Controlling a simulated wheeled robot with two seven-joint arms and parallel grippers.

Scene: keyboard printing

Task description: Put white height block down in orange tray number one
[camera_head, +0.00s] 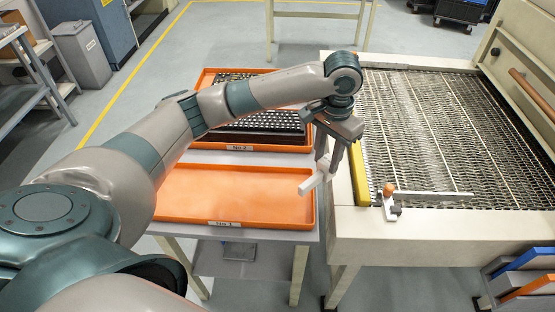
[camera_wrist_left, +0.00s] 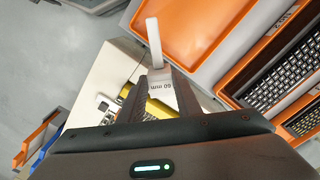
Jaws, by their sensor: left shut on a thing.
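The white height block (camera_head: 311,184) is held at the tips of my left gripper (camera_head: 328,160), which is shut on it. In the left wrist view the block (camera_wrist_left: 153,42) sticks out beyond the fingers of the gripper (camera_wrist_left: 153,90), and a face marked "60 mm" shows between them.
A second orange tray (camera_head: 309,140), holding dark keyboards (camera_head: 255,124), lies behind the empty one. At right stands a machine with a mesh conveyor (camera_head: 430,130), a yellow bar (camera_head: 359,174) and a small orange-knobbed fixture (camera_head: 389,200) at its edge.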

